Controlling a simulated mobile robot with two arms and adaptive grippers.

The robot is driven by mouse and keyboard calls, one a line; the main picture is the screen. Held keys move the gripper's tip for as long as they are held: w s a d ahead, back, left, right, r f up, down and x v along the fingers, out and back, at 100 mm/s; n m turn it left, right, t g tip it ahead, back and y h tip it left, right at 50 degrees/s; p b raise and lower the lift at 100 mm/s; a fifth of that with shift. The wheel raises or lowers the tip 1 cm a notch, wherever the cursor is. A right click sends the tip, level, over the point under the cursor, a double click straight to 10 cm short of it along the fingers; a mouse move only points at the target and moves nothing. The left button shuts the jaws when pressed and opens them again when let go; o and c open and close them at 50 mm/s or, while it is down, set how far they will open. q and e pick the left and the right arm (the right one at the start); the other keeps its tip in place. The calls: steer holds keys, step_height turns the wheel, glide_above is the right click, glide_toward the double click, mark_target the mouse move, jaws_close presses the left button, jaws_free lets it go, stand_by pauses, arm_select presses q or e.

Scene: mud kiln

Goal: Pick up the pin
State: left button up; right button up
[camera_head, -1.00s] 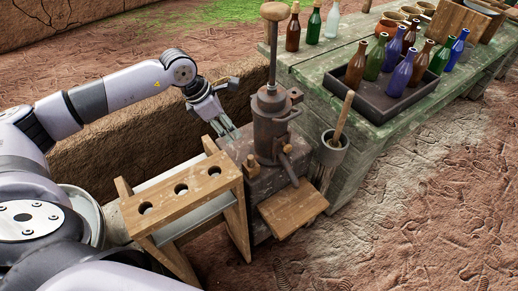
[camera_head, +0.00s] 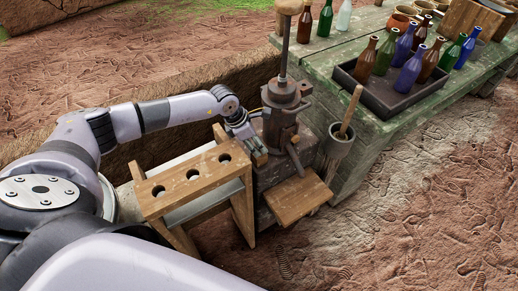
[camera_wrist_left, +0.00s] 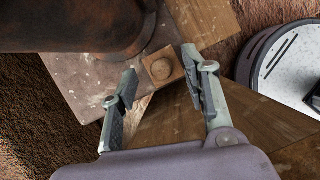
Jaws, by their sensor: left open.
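The pin (camera_wrist_left: 162,68) is a small wooden piece with a square base and a round knob, seen from above in the left wrist view. It stands on the grey block (camera_wrist_left: 90,85) beside the dark metal press. In the head view the pin (camera_head: 260,158) shows only partly beside my gripper. My left gripper (camera_head: 254,146) is open at the pin. In the left wrist view its two fingers (camera_wrist_left: 160,75) lie either side of the pin, with gaps to it; I cannot tell how far above it they are. My right gripper is not in view.
A wooden rack (camera_head: 192,182) with three holes stands left of the press (camera_head: 283,112). A green table (camera_head: 330,60) with a dark tray (camera_head: 385,97) of bottles is at the right. A pot with a wooden handle (camera_head: 338,145) stands close to the press. Open ground lies at the lower right.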

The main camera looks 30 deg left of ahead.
arm_select(q)
steer(key=shift+x, duration=1.15)
steer(key=shift+d+f, duration=0.2)
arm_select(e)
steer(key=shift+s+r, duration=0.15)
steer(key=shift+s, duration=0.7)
arm_select(q)
steer(key=shift+c, duration=0.4)
jaws_close()
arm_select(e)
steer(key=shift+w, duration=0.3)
